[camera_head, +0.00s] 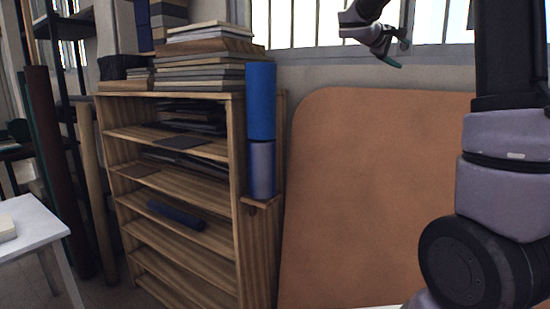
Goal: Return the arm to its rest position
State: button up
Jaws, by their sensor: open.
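My arm rises along the right side of the camera_head view, with its dark and grey links leaving the top edge. My gripper (397,53) shows small at the top, right of centre, in front of the window. It is open, with nothing seen between its fingers. It hangs well above the brown padded panel and apart from the shelf. The links between it and the large arm parts at right are out of the frame.
A wooden shelf (235,190) holds dark flat covers, with several boards (210,75) stacked on top. A bright blue cylinder (261,101) stands above a duller blue cylinder (262,172) on a side ledge. A brown panel (370,190) leans behind. A white table (30,222) stands left.

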jog(key=s+a+f+m+g+y, duration=0.1)
jog(key=s+a+f+m+y, duration=0.25)
jog(key=s, duration=0.65)
jog(key=s+a+f+m+g+y, duration=0.15)
jog(key=s+f+y, duration=0.25)
jog(key=s+f, duration=0.4)
jog(key=s+a+f+m+t+y, duration=0.1)
jog(key=s+a+f+m+y, duration=0.1)
jog(key=s+a, duration=0.4)
jog(key=s+a+f+m+y, duration=0.1)
jog(key=s+a+f+y, duration=0.1)
jog(key=s+a+y, duration=0.3)
jog(key=s+a, duration=0.2)
jog(key=shift+s+f+m+t, duration=0.35)
jog(key=shift+s+f+m, duration=0.05)
jog(key=shift+a+y, duration=0.15)
jog(key=shift+y, duration=0.1)
jog(key=shift+c, duration=0.3)
